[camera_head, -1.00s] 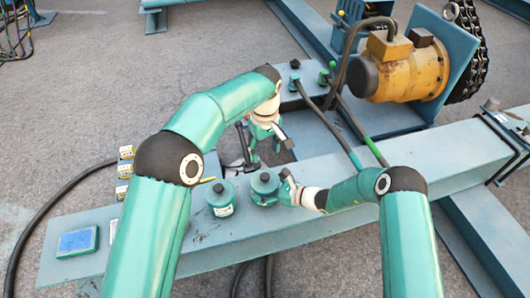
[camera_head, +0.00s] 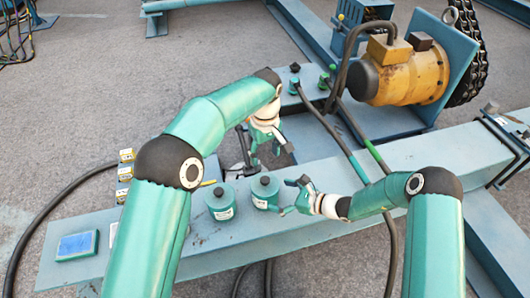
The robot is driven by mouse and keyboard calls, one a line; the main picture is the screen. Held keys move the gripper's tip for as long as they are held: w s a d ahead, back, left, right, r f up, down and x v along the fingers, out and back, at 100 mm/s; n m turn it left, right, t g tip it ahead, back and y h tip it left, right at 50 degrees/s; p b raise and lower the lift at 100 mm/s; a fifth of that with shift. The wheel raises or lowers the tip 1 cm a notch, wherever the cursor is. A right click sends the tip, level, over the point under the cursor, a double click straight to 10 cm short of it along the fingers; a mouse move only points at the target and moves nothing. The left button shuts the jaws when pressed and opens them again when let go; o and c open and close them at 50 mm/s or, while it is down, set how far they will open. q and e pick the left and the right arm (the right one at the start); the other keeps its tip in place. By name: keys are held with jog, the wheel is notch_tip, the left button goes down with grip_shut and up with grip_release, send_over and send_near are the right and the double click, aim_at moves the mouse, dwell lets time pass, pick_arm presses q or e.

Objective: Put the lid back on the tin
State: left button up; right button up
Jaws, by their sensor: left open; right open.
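Two green tins stand upright side by side on the blue-grey beam. The left tin (camera_head: 221,206) has a pale label, and a dark knob shows on its top. The right tin (camera_head: 265,195) also has a label and a dark-knobbed green lid (camera_head: 265,183), which appears seated on it. My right gripper (camera_head: 288,197) is open just right of the right tin, its fingers pointing toward it with a small gap. My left gripper (camera_head: 270,150) is open and empty above and behind the tins. Whether either lid is fully down cannot be told.
A blue pad (camera_head: 76,245) lies at the beam's left end. Several small yellow-topped boxes (camera_head: 125,172) stand behind my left arm. Black cables run to a yellow motor (camera_head: 405,72) at the back right. The beam right of my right gripper is mostly clear.

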jog(key=v, duration=0.5)
jog(key=shift+s+d+r, duration=0.1)
jog(key=shift+s+d, duration=0.1)
jog(key=shift+d, duration=0.1)
